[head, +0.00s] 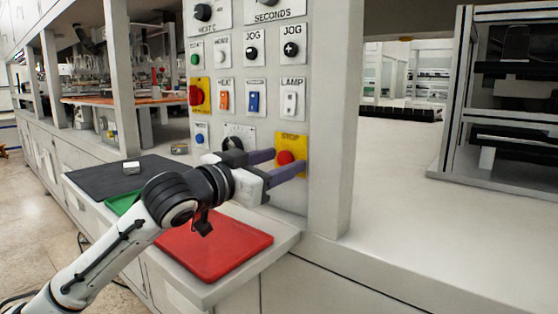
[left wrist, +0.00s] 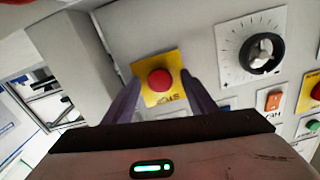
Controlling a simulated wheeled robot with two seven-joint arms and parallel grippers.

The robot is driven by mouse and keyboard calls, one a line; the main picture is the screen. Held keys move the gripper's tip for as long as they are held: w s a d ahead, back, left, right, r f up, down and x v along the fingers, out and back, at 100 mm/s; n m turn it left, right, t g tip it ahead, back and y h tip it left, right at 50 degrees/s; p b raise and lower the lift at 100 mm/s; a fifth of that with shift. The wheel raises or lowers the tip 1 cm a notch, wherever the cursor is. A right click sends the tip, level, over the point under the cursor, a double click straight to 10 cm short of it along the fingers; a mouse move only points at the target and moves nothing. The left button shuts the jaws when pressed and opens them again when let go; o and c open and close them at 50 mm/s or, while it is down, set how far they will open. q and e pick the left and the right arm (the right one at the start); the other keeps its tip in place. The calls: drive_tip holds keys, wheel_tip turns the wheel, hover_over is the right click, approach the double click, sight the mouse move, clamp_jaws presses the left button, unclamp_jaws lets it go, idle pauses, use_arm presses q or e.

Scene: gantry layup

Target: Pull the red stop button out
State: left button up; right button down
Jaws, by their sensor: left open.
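The red stop button (head: 286,158) sits on a yellow plate marked STOP (head: 294,142) at the lower right of the control panel. My left gripper (head: 284,164) is at this button, with its purple fingers pointing at the panel. In the left wrist view the button (left wrist: 160,80) lies between the two open fingers (left wrist: 163,95), one on each side. I cannot tell whether the fingers touch it. My right gripper is not in view.
The panel (head: 222,113) holds several other controls, including a black dial (head: 233,144) left of my gripper and a LAMP switch (head: 291,103) above. A red mat (head: 228,247) lies on the bench below. A white post (head: 334,120) stands right of the panel.

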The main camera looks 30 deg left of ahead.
use_arm(q)
drive_tip(key=c, duration=1.1)
drive_tip(key=shift+s, duration=0.3)
drive_tip(key=shift+s+a+b, duration=0.1)
drive_tip(key=shift+s+b, duration=0.2)
drive_tip(key=o, duration=1.1)
